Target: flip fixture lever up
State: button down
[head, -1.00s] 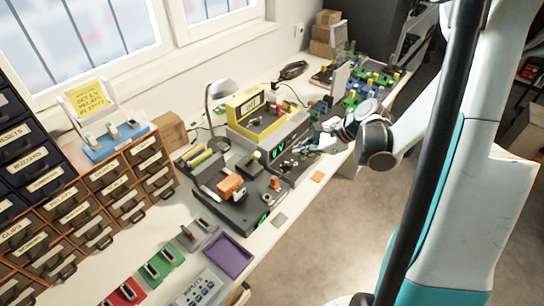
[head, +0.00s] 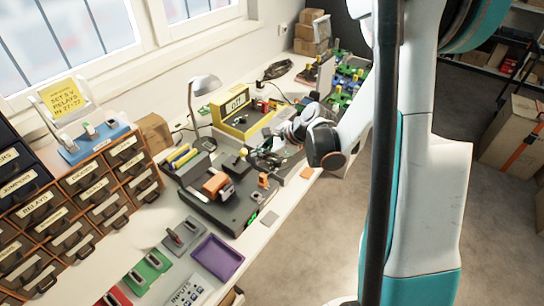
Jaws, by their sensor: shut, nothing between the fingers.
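The dark fixture (head: 208,211) sits on the bench left of my gripper, with an orange block (head: 216,183) on top and a green display on its front right edge. A short post with a pale yellow knob (head: 243,153) stands at its back; I cannot tell for certain whether this is the lever. A small orange part (head: 263,179) stands at its right end. My gripper (head: 262,161) is shut and empty, low over the bench close behind the fixture's right end. The fingertips are small, and I cannot tell whether they touch anything.
A desk lamp (head: 203,88) is behind the fixture. A purple tray (head: 217,257) lies in front. Label drawers (head: 104,187) stand at left. Boards (head: 348,82) with coloured parts fill the far end.

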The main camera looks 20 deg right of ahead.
jog(key=shift+w+a+r, duration=0.15)
jog(key=shift+a, duration=0.2)
jog(key=shift+w+a+r+g+p, duration=0.1)
jog(key=shift+w+r+g+p, duration=0.2)
jog(key=shift+r+p, duration=0.1)
